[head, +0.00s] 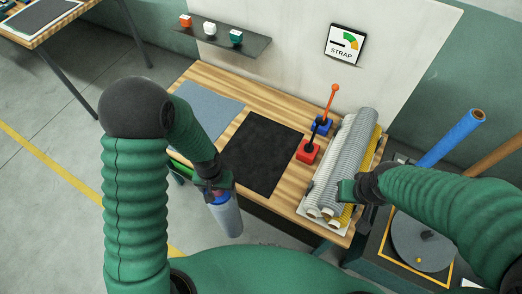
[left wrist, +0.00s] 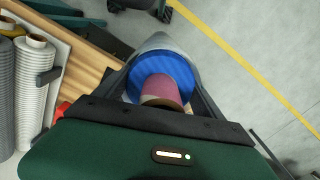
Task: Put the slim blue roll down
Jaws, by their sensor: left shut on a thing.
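My left gripper (head: 217,192) is shut on a roll (head: 228,217) and holds it by its upper end, in front of the table's near edge, tilted slightly. The roll has a blue end and a grey-blue side. In the left wrist view the roll's blue end (left wrist: 182,70) faces the camera around a pinkish core (left wrist: 160,92), between the two fingers (left wrist: 160,80). Its far end is hidden there. My right gripper (head: 350,190) is at the bundle of grey rolls (head: 340,155) on the table's right side; its opening is hidden.
The wooden table (head: 222,135) carries a grey-blue mat (head: 207,112), a black mat (head: 262,150) and red and blue handled blocks (head: 308,151). A blue roll (head: 452,138) and a brown roll (head: 495,155) stand tilted at the right, by a round grey plate (head: 420,240). Floor is open at the left.

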